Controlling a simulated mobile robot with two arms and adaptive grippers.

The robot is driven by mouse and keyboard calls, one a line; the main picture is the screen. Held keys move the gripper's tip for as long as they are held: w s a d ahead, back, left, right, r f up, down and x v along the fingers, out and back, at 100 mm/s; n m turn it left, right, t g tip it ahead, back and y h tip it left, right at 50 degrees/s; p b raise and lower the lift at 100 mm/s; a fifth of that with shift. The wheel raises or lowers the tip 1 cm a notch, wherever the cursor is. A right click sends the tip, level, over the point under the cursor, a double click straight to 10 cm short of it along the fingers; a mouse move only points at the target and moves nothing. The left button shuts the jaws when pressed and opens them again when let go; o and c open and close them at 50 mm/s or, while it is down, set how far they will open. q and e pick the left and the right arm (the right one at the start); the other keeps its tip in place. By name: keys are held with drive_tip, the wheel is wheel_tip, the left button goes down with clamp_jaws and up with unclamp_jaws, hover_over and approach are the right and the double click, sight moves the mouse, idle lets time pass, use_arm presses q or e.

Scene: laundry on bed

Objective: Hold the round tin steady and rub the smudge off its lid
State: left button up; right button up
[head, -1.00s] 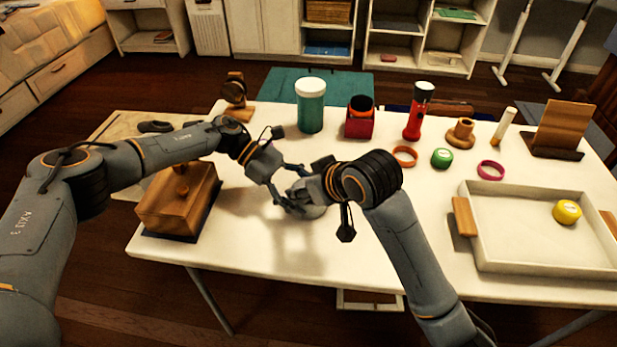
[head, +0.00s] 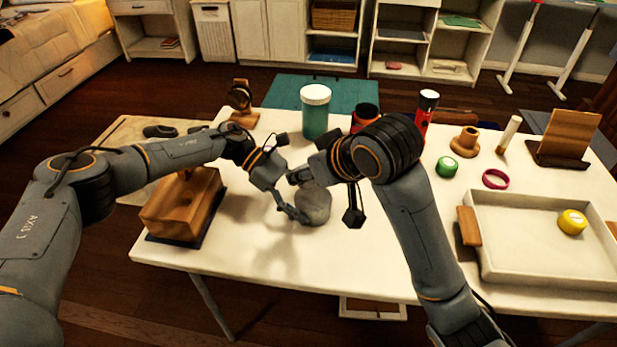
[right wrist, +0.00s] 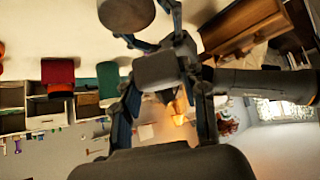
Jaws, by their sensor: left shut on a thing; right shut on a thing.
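The round tin (head: 315,206) is grey and stands on the white table, partly hidden by my grippers; it also shows at the top of the right wrist view (right wrist: 126,12). My left gripper (head: 298,207) is shut on the tin, with its fingers at the tin's side. My right gripper (right wrist: 166,88) is shut on a grey block-like pad (right wrist: 160,70), seen between its fingers in the right wrist view. In the head view, the right gripper is above and beside the tin, its fingertips largely hidden. I cannot make out a smudge on the lid.
A wooden box (head: 182,207) stands left of the tin. A teal jar (head: 315,118) and a red holder (head: 364,117) are behind. A white tray (head: 540,268) with a yellow round item (head: 571,222) lies right. The table front below the tin is clear.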

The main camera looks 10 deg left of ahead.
drive_tip(key=shift+r, duration=0.1)
idle(0.3)
use_arm(q)
drive_tip(key=o, duration=0.9)
drive_tip(key=shift+o, duration=0.2)
